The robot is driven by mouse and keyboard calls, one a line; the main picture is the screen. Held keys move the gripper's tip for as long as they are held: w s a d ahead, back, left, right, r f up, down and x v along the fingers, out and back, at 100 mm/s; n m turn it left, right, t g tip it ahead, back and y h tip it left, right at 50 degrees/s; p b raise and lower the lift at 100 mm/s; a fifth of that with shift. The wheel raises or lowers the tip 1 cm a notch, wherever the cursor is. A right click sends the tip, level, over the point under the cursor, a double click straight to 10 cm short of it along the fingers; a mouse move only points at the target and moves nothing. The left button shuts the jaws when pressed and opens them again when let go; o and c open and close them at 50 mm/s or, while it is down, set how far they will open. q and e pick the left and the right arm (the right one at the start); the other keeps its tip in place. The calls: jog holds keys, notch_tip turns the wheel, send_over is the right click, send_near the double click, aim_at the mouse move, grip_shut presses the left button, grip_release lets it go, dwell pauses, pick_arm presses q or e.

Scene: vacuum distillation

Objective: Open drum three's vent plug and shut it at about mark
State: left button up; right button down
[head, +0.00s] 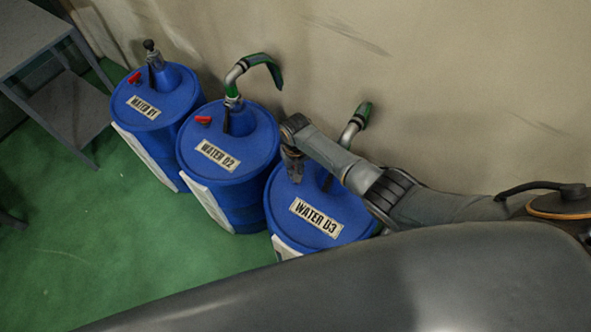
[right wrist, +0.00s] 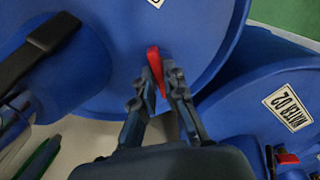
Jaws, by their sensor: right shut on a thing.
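Drum three (head: 336,238), a blue drum labelled WATER 03, stands at the right end of the row in the head view. It also fills the middle of the right wrist view (right wrist: 95,95). Its red vent plug (right wrist: 156,68) is between the fingers of my right gripper (right wrist: 159,84), which is shut on it. In the head view my right gripper (head: 292,168) points down at the drum's top and hides the plug. I cannot tell whether the plug is turned or how far. The level mark on the drum is not readable. My left gripper is not in view.
Drum two (head: 240,150) stands close on the left, with its own red plug (head: 204,120) and a green-ended pipe (head: 236,75). Drum one (head: 160,100) is beyond it. Another pipe (head: 352,128) rises behind my right arm. Green floor (head: 110,240) lies clear in front.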

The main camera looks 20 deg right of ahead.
jog(key=c, duration=1.4)
grip_release()
jog(key=shift+r, duration=0.1)
notch_tip(320, 180, up, 12)
